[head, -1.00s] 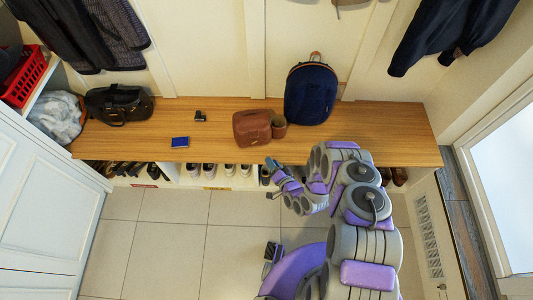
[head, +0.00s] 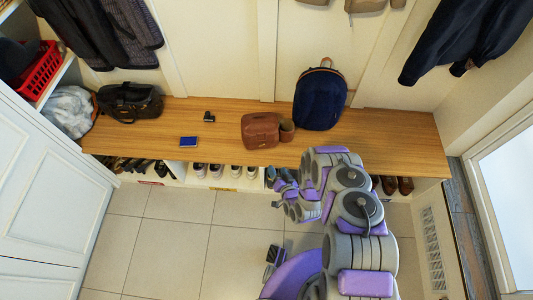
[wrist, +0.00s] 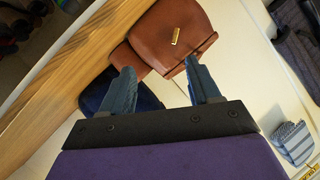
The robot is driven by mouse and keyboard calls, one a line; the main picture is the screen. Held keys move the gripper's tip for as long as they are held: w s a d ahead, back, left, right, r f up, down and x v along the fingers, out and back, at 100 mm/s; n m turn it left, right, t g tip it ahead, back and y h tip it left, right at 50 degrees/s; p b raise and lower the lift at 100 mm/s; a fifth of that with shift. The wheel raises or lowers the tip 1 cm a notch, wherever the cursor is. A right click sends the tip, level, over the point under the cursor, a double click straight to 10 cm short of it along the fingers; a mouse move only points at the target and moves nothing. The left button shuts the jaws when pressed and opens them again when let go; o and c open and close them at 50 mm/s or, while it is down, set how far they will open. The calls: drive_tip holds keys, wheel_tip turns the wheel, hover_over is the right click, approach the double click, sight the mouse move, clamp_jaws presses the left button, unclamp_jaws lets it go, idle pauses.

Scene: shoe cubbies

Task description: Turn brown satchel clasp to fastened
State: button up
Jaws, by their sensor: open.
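The brown satchel (head: 260,131) stands on the wooden bench, left of the navy backpack. In the wrist view the satchel (wrist: 192,22) is at the top, with a small brass clasp (wrist: 175,36) on its face. The clasp is a short bar, nearly upright in that picture and tilted slightly. Whether it is fastened I cannot tell. My gripper (wrist: 158,66) is open and empty, its two blue-grey fingers apart and pointing toward the satchel's side of the bench. In the head view my gripper (head: 274,178) is by the bench's front edge, below the satchel, and small.
A blue box (head: 189,142), a small dark object (head: 209,117) and a black bag (head: 130,102) are further left on the bench (head: 390,140). Shoes fill the cubbies below.

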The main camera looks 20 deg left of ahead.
drive_tip(key=a+n+t+h, duration=0.1)
drive_tip(key=a+n+h, duration=0.2)
drive_tip(key=a+n, duration=0.2)
drive_tip(key=n+t+h, duration=0.2)
drive_tip(key=n+h, duration=0.1)
drive_tip(key=n, duration=0.1)
approach(261, 146)
drive_tip(key=b+x, duration=0.4)
drive_tip(key=x, duration=0.4)
drive_tip(key=shift+w+d+f, duration=0.1)
drive_tip(key=shift+w, duration=0.2)
drive_tip(key=shift+c, duration=0.3)
drive_tip(key=c, duration=1)
